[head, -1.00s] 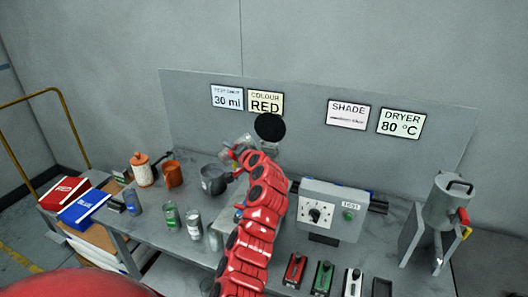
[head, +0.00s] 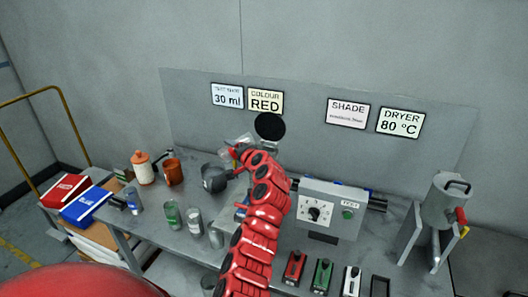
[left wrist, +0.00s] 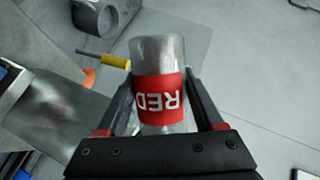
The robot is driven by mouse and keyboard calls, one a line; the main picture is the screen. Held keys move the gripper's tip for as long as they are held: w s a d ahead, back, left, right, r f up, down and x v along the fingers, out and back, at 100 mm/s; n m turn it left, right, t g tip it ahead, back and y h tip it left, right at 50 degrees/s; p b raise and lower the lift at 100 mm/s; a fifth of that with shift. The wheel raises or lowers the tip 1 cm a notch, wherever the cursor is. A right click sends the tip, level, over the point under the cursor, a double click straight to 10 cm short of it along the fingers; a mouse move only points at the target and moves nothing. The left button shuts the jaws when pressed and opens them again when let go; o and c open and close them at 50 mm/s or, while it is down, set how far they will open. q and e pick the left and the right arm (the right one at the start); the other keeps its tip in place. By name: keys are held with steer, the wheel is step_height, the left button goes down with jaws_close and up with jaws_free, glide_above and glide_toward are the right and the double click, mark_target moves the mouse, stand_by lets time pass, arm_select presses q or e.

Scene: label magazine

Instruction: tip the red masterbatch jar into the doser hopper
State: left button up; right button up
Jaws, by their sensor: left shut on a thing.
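My left gripper (left wrist: 158,100) is shut on a clear jar (left wrist: 157,52) with a red band reading RED, lying between its two fingers in the left wrist view. I cannot make out what is inside the jar. In the head view my left gripper (head: 243,150) is up over the bench near the back panel, with the clear jar (head: 229,152) small and partly hidden. A grey metal, open-looking shape (left wrist: 55,108), probably the doser hopper, lies left of the jar in the left wrist view. My arm hides most of it in the head view. My right gripper is out of view.
A dark grey pot (head: 213,180), an orange cup (head: 173,172) and several small jars stand left of my arm. A control box with a dial (head: 330,212) and a metal canister on a stand (head: 445,203) are to the right. A black disc (head: 269,126) is just behind the gripper.

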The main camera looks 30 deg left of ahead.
mark_target(244, 137)
arm_select(q)
steer(key=shift+s+a, duration=0.1)
steer(key=shift+s, duration=0.05)
steer(key=shift+m+p, duration=0.4)
stand_by(0.4)
steer(key=shift+w+d+r+m+y+b, duration=0.3)
steer(key=shift+w+d+r+m+y, duration=0.2)
steer(key=shift+w+d+m, duration=0.15)
stand_by(0.7)
steer(key=shift+w+r+m+g+y, duration=0.15)
steer(key=shift+r+m+g+y, duration=0.1)
steer(key=shift+r+m, duration=0.35)
steer(key=shift+w+r+m+g+y, duration=0.15)
steer(key=shift+r+m+g+y, duration=0.1)
steer(key=shift+r+m, duration=0.25)
stand_by(1.3)
steer(key=shift+w+d+r+m+y, duration=0.35)
steer(key=shift+r+m, duration=0.2)
steer(key=shift+m, duration=0.4)
steer(key=shift+w+d+r+m+y, duration=0.2)
steer(key=shift+w+r+m+y, duration=0.25)
steer(key=shift+m, duration=0.45)
stand_by(1.4)
